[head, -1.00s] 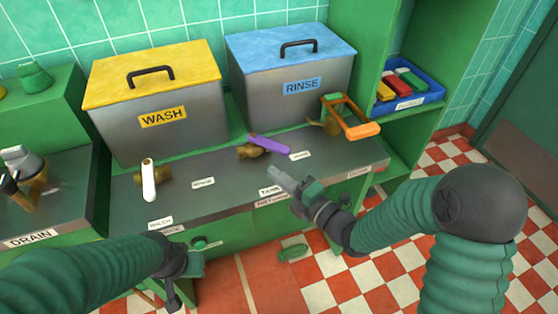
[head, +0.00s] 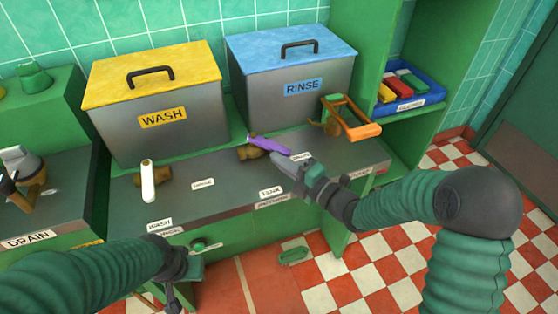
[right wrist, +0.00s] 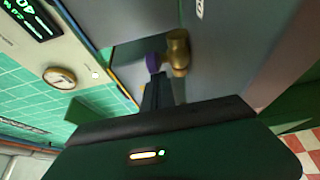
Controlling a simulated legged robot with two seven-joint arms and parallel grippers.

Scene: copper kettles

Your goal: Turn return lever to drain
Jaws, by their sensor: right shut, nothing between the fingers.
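A purple lever (head: 270,146) sits on a brass valve (head: 249,153) on the grey counter below the rinse tank. It points to the right in the head view. My right gripper (head: 279,161) is shut and empty, its tips close to the lever's right end. In the right wrist view the fingers (right wrist: 157,92) point at the purple lever end (right wrist: 153,62), with the brass valve (right wrist: 178,50) beyond; contact is unclear. A TANK label (head: 270,191) lies in front of the valve. A label right of the lever is partly covered by my gripper. My left gripper (head: 178,280) hangs low at the counter's front.
The wash tank (head: 160,115) and rinse tank (head: 290,95) stand behind. A blue bin (head: 425,98) is on the right shelf. A DRAIN-labelled unit (head: 28,242) is at far left. Front counter is mostly clear.

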